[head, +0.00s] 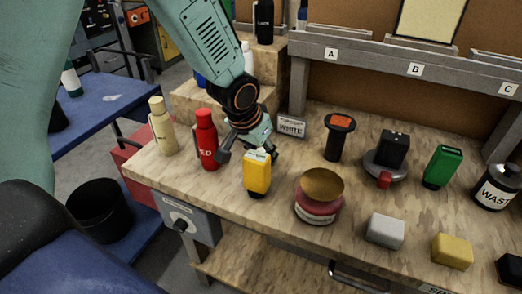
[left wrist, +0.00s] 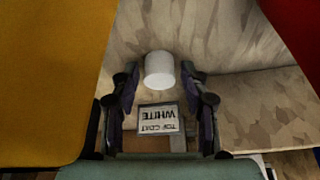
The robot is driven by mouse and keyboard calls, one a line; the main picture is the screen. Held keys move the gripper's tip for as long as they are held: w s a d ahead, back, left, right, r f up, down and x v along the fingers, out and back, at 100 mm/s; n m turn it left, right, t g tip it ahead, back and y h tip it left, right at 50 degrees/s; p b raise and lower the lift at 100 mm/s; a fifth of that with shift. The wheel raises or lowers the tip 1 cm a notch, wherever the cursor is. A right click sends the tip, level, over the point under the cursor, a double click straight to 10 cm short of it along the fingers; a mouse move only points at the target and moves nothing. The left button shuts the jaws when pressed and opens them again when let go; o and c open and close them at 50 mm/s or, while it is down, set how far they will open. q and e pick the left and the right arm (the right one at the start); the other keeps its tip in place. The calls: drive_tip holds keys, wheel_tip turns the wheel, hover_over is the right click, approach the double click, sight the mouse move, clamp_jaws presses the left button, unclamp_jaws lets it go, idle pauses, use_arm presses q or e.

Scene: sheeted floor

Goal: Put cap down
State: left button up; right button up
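A white cap (left wrist: 159,70), short and cylindrical, shows in the left wrist view between the two fingers of my left gripper (left wrist: 159,90). A narrow gap shows on both sides of it, and it appears to stand on the wooden bench top. In the head view my left gripper (head: 247,156) points down, open, over the bench between a red bottle (head: 207,140) and a yellow bottle (head: 257,175). I cannot make out the cap clearly there. A sign reading TOP COAT WHITE (left wrist: 158,119) is close by in the left wrist view. My right gripper is not in view.
The red and yellow bottles stand close on either side of the gripper. A cream bottle (head: 161,126) is further left. A red tin (head: 319,196), an orange-topped black object (head: 339,137), a grey block (head: 384,231) and a yellow block (head: 452,251) occupy the right.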

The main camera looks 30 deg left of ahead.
use_arm(q)
drive_tip(key=shift+o, duration=0.2)
drive_tip(key=shift+r, duration=0.2)
drive_tip(key=p+v, duration=0.2)
drive_tip(key=v, duration=1)
drive_tip(key=shift+d, duration=0.1)
